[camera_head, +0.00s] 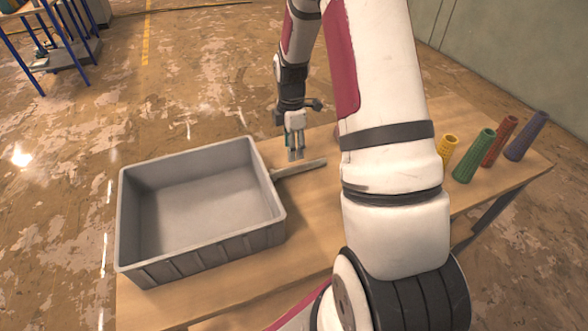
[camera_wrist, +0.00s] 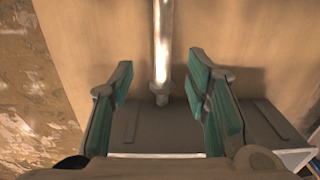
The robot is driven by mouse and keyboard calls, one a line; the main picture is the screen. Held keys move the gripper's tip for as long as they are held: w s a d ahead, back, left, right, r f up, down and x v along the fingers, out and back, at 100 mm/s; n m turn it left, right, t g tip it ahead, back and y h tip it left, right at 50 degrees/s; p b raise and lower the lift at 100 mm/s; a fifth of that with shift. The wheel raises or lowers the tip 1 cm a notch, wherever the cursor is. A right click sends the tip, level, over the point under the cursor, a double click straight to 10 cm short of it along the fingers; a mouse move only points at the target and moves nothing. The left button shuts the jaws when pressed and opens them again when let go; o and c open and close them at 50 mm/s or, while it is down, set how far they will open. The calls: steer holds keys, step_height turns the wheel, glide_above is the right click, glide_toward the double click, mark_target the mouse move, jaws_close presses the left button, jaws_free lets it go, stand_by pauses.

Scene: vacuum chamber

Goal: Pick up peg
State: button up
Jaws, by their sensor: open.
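The peg is a grey metal rod (camera_head: 303,169) lying on the wooden table, its left end close to the side of the grey bin. In the wrist view the peg (camera_wrist: 162,45) runs down from the top edge to a collar and a short tip. My gripper (camera_head: 295,155) is open, above the table at the peg. In the wrist view its two green-padded fingers (camera_wrist: 162,78) stand left and right of the peg's collared end, apart from it. Nothing is held. I cannot tell the exact height of the fingertips over the peg.
The open grey bin (camera_head: 262,240) stands empty on the left of the table (camera_head: 310,225). Yellow (camera_head: 447,149), green (camera_head: 475,158), red (camera_head: 499,142) and purple (camera_head: 526,137) tapered pieces stand at the right. My arm hides the table's middle.

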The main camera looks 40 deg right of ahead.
mark_target(294, 167)
step_height(294, 167, down, 3)
steer(key=shift+f, duration=0.1)
steer(key=shift+s+d+f+p, duration=0.15)
steer(key=shift+f+p, duration=0.05)
steer(key=shift+f, duration=1.1)
steer(key=shift+s+d+f+p, duration=0.1)
steer(key=shift+s+f+p, duration=0.1)
steer(key=shift+f, duration=1.1)
jaws_close()
